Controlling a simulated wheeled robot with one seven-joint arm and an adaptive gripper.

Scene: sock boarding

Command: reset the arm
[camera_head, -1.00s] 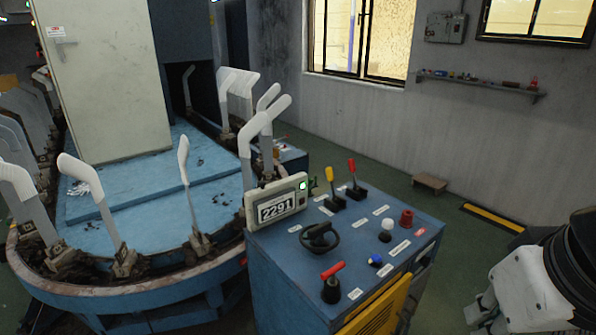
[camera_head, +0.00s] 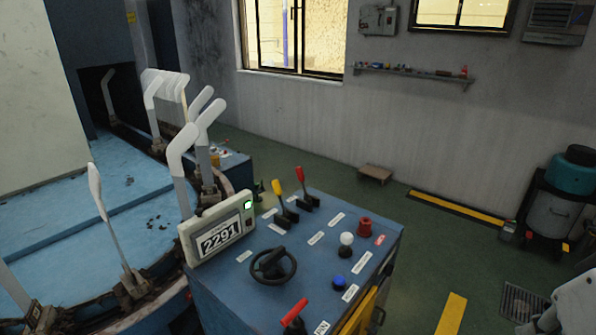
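Part of my own arm, white, shows at the lower right corner of the head view. My gripper is not in view, so its fingers and anything in them cannot be seen. The blue control console (camera_head: 240,290) stands at the lower middle, with a display (camera_head: 222,237) reading 2291. On its top are a black handwheel (camera_head: 273,265), a yellow lever (camera_head: 282,198), a red lever (camera_head: 303,186), a red-handled lever (camera_head: 294,316), and red (camera_head: 366,227), white (camera_head: 346,240) and blue (camera_head: 339,282) knobs. My visible arm part is apart from the console.
The blue sock boarding machine (camera_head: 45,225) with several white foot forms (camera_head: 182,150) fills the left. A small step (camera_head: 375,174) and yellow floor strips (camera_head: 455,208) lie beyond the console. A teal-topped container (camera_head: 566,185) stands at the right.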

